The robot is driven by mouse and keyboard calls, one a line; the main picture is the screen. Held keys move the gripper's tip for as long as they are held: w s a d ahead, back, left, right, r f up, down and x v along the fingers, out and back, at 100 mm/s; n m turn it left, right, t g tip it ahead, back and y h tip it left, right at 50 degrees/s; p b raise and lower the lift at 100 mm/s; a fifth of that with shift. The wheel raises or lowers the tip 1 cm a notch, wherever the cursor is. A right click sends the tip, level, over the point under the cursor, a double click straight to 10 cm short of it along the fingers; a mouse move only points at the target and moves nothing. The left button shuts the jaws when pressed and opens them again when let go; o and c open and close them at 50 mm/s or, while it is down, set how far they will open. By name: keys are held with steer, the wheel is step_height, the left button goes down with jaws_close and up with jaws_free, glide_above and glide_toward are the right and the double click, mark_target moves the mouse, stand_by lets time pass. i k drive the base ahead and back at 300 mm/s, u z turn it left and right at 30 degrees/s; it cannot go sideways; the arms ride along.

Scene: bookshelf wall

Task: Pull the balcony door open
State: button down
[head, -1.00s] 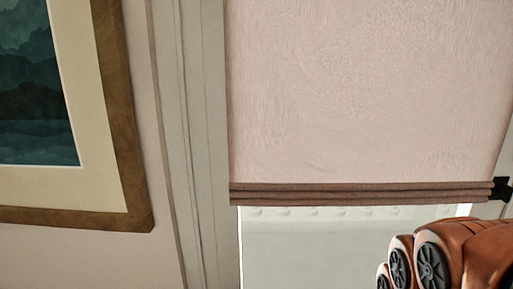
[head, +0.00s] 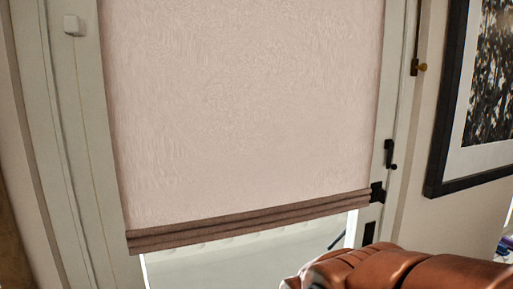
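The balcony door fills the middle of the head view, with a pale frame (head: 392,110) and a pink fabric blind (head: 240,110) over most of its glass. A small black handle (head: 390,154) sits on the right side of the frame. Another black fitting (head: 377,192) is just below it, by the right end of the blind's folded hem. Below the hem a strip of glass (head: 230,262) shows a pale balcony outside. The door looks shut. My orange arm covers the bottom right; my gripper does not show.
A black-framed picture (head: 437,150) hangs on the wall right of the door. A brass knob (head: 421,67) on a dark rod is at the upper right of the frame. A small white box (head: 72,25) is on the left frame. Some items (head: 505,245) show at the right edge.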

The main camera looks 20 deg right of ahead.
mark_target(73, 25)
steer(key=u, duration=1.75)
steer(key=i, duration=0.6)
steer(key=z, duration=2.85)
